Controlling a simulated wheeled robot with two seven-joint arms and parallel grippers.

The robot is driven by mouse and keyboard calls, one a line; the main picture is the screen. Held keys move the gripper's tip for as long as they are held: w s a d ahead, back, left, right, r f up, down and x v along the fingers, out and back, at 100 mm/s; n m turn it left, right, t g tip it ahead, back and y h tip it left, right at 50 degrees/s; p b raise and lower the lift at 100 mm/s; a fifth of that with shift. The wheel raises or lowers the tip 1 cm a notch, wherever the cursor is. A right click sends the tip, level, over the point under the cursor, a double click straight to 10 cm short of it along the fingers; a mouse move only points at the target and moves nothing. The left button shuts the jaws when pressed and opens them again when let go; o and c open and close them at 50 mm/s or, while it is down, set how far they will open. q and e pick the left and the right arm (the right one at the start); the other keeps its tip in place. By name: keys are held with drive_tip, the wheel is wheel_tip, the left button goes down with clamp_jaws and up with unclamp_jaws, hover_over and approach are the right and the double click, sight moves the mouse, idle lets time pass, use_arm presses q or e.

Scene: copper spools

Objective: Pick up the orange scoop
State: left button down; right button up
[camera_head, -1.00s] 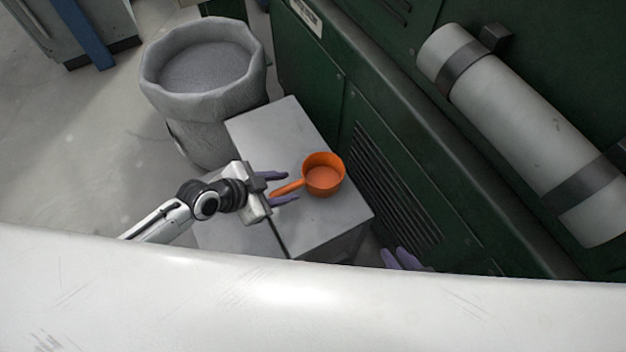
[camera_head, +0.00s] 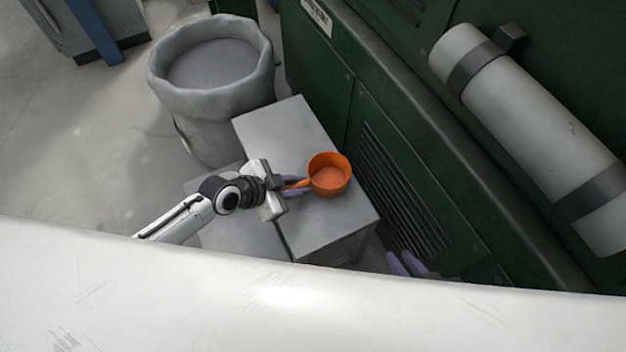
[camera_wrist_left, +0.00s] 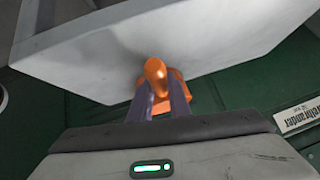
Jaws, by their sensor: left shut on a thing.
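The orange scoop (camera_head: 331,180) sits at the right part of the grey box top, cup opening upward, its handle pointing left. My left gripper (camera_head: 294,186) comes in from the left with its purple fingers closed around the handle. In the left wrist view the scoop's handle (camera_wrist_left: 155,70) shows end-on between the fingers of my left gripper (camera_wrist_left: 158,98), and the cup is mostly hidden behind them. I cannot tell if the scoop is touching the box. The purple fingertips of my right gripper (camera_head: 404,264) show at the lower right, beyond the white edge, with nothing visible in them.
The grey box (camera_head: 275,125) stands against a green cabinet (camera_head: 400,130) with a slatted vent. A large grey bin (camera_head: 165,75) stands behind it to the left. A grey cylinder (camera_head: 520,115) is strapped to the cabinet at upper right. Open floor lies to the left.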

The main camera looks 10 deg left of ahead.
use_arm(q)
wheel_tip(320, 180, up, 9)
drive_tip(key=p, duration=0.3)
drive_tip(key=shift+r, duration=0.55)
drive_tip(key=c, duration=2.2)
unclamp_jaws()
clamp_jaws()
